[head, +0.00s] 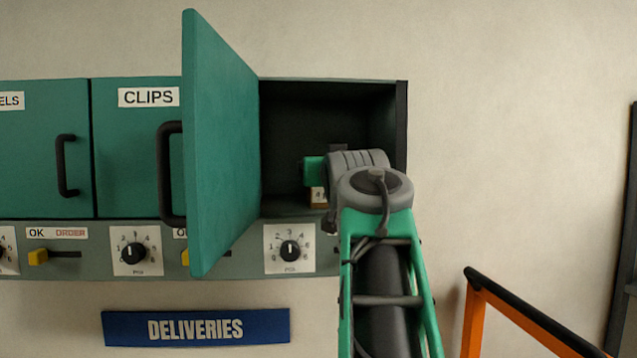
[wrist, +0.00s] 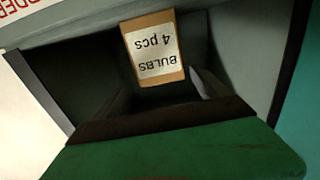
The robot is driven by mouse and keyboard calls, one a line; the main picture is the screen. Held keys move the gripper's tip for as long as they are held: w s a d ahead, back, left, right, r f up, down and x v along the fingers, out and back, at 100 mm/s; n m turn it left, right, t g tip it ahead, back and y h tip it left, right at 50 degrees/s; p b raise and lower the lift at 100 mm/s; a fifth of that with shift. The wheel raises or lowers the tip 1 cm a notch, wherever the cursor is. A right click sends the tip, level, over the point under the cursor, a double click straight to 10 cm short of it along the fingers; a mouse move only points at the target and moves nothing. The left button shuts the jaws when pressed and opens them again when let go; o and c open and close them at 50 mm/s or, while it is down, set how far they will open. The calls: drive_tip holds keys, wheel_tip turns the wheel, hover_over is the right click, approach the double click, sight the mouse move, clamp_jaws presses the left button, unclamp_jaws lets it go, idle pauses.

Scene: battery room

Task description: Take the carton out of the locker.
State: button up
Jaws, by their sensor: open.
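The locker (head: 325,110) at the right end of the row stands open, its green door (head: 220,150) swung out toward me on the left. Inside is a small brown carton (head: 318,197), mostly hidden behind my arm in the head view. In the wrist view the carton (wrist: 155,50) appears upside down, with a white label reading "BULBS 4 pcs". My gripper (wrist: 160,88) is inside the locker opening, open and empty, its fingers pointing toward the carton. I cannot tell whether they reach its sides. In the head view my arm hides the fingertips.
A closed locker marked CLIPS (head: 136,160) is left of the open door. A panel with dials (head: 290,250) and yellow sliders runs below. A blue DELIVERIES sign (head: 195,327) hangs under it. An orange rail with a black top (head: 520,315) stands at lower right.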

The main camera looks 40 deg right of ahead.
drive_tip(key=p+x, duration=0.3)
drive_tip(key=x, duration=0.3)
drive_tip(key=shift+w, duration=0.15)
drive_tip(key=shift+a+f, duration=0.1)
drive_tip(key=shift+a, duration=0.05)
drive_tip(key=shift+c, duration=0.7)
drive_tip(key=c, duration=0.3)
clamp_jaws()
